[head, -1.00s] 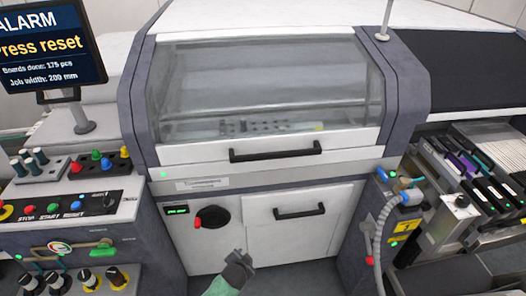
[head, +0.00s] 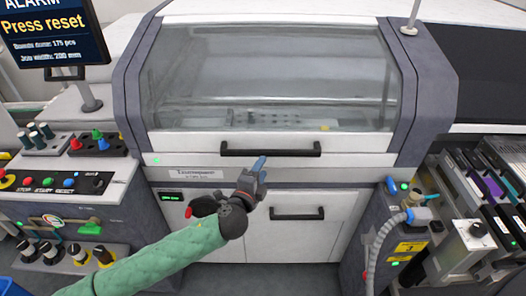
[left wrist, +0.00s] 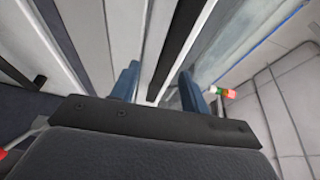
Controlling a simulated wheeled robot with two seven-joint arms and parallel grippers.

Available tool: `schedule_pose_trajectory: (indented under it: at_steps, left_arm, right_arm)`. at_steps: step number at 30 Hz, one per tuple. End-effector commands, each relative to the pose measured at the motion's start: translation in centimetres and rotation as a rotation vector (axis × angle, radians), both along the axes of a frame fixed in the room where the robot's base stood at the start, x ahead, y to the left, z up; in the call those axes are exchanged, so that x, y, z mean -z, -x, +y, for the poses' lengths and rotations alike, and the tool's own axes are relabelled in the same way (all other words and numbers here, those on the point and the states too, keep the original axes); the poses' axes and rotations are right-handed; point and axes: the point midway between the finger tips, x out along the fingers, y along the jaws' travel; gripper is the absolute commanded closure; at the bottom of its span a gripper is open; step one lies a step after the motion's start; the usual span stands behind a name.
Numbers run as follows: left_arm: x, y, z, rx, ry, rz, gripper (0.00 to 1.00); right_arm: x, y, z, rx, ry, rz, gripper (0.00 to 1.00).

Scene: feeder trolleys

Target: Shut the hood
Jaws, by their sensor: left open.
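The hood (head: 265,75) is the machine's clear-windowed cover with a white front edge and a black bar handle (head: 270,149). Its front edge lies close above the grey labelled strip of the machine front; I cannot tell whether a small gap is there. My left gripper (head: 259,163) is open and empty, its blue fingertips just below the middle of the handle. In the left wrist view the handle (left wrist: 182,40) runs between the two blue fingers (left wrist: 158,85) in the picture; contact is not clear. My right gripper is not in view.
A lower door with its own black handle (head: 297,213) lies under the hood. A control panel (head: 60,182) and an alarm screen (head: 45,30) stand on the left. A hose (head: 380,240) and feeder slots (head: 490,185) are on the right.

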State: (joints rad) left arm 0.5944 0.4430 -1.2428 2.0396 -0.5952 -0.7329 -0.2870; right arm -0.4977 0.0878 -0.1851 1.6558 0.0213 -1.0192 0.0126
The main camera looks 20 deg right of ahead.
Motion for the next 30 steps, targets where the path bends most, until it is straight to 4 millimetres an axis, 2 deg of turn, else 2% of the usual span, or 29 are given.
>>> schedule_pose_trajectory:
  at_steps: [4, 8, 12, 21, 30]
  left_arm:
    - [-0.9, 0.6, -0.4, 0.023, -0.018, -0.036, 0.55]
    - [-1.1, 0.2, -0.9, 0.025, -0.020, -0.041, 0.55]
    - [-1.3, -1.2, -2.0, 0.025, -0.019, -0.042, 0.55]
    - [-1.1, -4.3, -4.4, 0.024, -0.019, -0.040, 0.55]
    - [-0.9, -5.4, -5.2, 0.024, -0.018, -0.038, 0.55]
  right_arm:
    - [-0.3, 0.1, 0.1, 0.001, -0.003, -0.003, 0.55]
    - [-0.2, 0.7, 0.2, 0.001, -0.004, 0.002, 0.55]
    - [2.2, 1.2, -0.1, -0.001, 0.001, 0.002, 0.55]
    - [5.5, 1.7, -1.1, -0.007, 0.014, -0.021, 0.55]
    - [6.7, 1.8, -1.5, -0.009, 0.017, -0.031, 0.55]
